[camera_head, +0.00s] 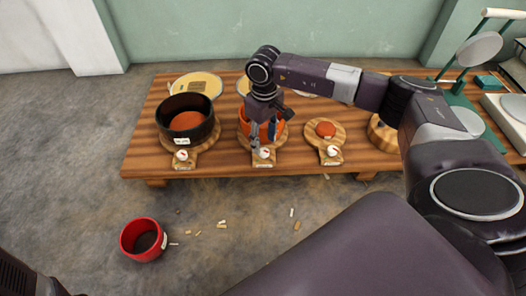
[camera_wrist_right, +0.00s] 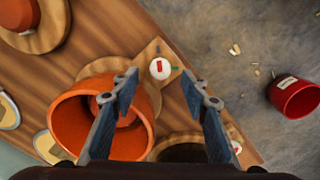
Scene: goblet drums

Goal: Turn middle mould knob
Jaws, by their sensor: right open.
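The middle mould knob (camera_head: 264,153) is a small white disc with a red mark on the front tongue of a wooden board on the low table. In the right wrist view the knob (camera_wrist_right: 159,68) lies just beyond and between the fingertips, apart from both. My right gripper (camera_head: 262,137) is open and points down, behind and above the knob. In the right wrist view its two fingers (camera_wrist_right: 160,86) are spread wide with nothing between them. The orange pot (camera_wrist_right: 72,130) stands on the same board, partly behind the left finger. My left gripper is not in view.
On the low table (camera_head: 225,162), a dark pot (camera_head: 186,118) with its own knob (camera_head: 182,155) stands left, and an orange-brown lump (camera_head: 326,129) with another knob (camera_head: 333,151) right. A red pot (camera_head: 143,239) stands on the floor, with scattered light chips nearby.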

